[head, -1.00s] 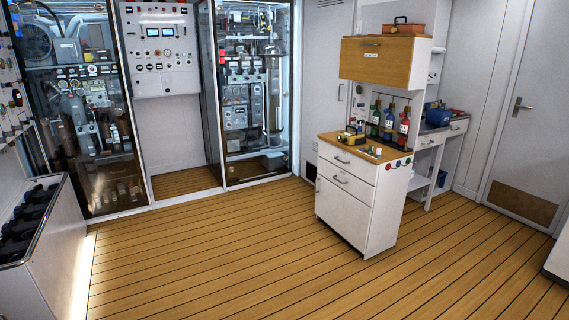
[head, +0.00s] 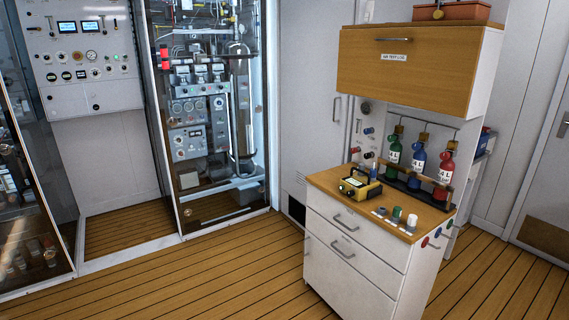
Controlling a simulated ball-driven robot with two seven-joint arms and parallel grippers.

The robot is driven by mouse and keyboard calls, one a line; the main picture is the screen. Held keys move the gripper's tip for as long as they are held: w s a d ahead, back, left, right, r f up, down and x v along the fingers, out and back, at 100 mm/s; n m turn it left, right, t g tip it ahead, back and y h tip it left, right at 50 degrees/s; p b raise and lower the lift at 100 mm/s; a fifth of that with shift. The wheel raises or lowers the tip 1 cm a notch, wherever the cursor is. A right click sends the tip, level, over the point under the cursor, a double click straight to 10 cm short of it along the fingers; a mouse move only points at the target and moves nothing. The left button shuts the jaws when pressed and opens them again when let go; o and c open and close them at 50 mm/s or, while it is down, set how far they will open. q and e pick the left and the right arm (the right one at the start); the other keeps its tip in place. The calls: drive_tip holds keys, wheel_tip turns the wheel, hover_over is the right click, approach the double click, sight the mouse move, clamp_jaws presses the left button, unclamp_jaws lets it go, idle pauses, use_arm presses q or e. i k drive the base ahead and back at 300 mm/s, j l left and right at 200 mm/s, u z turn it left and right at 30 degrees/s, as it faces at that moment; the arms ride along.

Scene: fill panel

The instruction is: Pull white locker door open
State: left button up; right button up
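A tall white locker door (head: 305,60) stands behind the workstation, between the glass-fronted equipment cabinet and the wooden overhead cupboard. It looks shut. A slim vertical handle (head: 337,109) shows near its right edge, and a vent grille is low on it. The drawer unit hides the lower right of the door. Neither of my grippers is in view.
A white drawer unit (head: 346,254) with a wooden top stands in front of the door's lower right. Planked floor (head: 230,262) is clear at the left.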

sight(314, 115)
drive_tip(key=i+j, duration=0.1)
drive_tip(key=i, duration=1.6)
drive_tip(key=i+z, duration=0.35)
drive_tip(key=i+j+z, duration=0.15)
drive_tip(key=i+z, duration=0.15)
drive_tip(key=i+j+z, duration=0.35)
drive_tip(key=i+l, duration=0.1)
